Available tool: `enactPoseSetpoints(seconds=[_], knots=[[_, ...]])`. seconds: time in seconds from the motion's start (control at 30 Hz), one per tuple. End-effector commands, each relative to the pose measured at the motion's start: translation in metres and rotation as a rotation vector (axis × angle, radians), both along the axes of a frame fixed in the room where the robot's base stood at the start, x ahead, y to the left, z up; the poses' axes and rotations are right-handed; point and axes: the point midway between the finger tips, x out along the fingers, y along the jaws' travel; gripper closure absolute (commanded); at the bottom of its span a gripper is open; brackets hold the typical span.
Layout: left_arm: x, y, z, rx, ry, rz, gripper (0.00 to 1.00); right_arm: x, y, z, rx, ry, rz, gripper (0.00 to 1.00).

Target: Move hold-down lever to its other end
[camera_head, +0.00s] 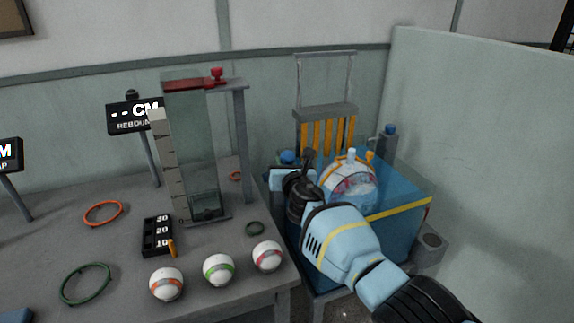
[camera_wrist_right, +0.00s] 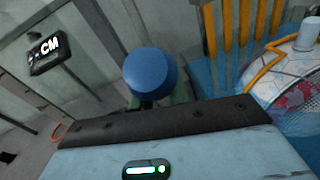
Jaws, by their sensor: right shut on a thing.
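A blue round knob (camera_head: 287,157), seemingly the handle of the hold-down lever, shows at the left end of the blue press box (camera_head: 408,222). It is large in the right wrist view (camera_wrist_right: 150,70). My right gripper (camera_head: 296,170) is at this knob and shut on it; the finger contact is mostly hidden. The rest of the lever is hidden behind my gripper and wrist. A white and red patterned ball (camera_head: 347,188) with an orange strap sits in the press box, right of my gripper. My left gripper is not in view.
A grey frame with orange bars (camera_head: 325,133) stands behind the box; a blue-capped post (camera_head: 389,130) is at its right. A clear drop tube (camera_head: 205,150) and several striped balls (camera_head: 218,269) are on the table at left. A pale panel (camera_head: 490,150) closes the right side.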

Motion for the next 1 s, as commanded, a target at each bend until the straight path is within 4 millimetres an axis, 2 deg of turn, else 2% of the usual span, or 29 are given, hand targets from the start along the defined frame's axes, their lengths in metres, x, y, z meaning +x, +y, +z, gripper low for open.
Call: enactPoseSetpoints(seconds=[0.03,0.4,1.0], knots=[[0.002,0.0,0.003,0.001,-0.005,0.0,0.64,0.003,0.004,0.012,-0.003,0.005,0.005,1.0],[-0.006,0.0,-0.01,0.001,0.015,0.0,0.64,0.024,0.002,0.021,-0.033,0.104,-0.011,1.0],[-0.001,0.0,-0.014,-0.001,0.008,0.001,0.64,0.027,0.004,0.033,-0.049,0.148,-0.009,1.0]])
